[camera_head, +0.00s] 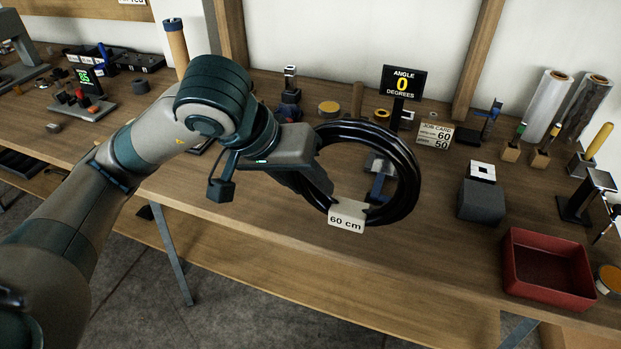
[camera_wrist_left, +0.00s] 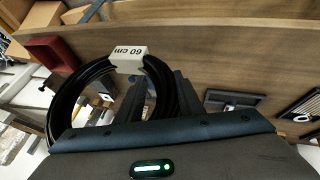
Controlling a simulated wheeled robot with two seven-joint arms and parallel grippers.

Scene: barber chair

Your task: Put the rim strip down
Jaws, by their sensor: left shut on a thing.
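The rim strip (camera_head: 408,170) is a black coil of several loops with a white tag reading "60 cm" (camera_head: 347,216). Whether the coil touches the bench cannot be told. In the left wrist view the rim strip (camera_wrist_left: 66,100) shows beside the dark fingers of my left gripper (camera_wrist_left: 160,95), with its tag at the top. My right gripper is not in view.
A red tray (camera_head: 508,262) stands at the bench's right front, with a grey block (camera_head: 481,201) behind it. An angle display (camera_head: 403,82) reading 0 and a job card (camera_head: 435,134) stand behind the coil.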

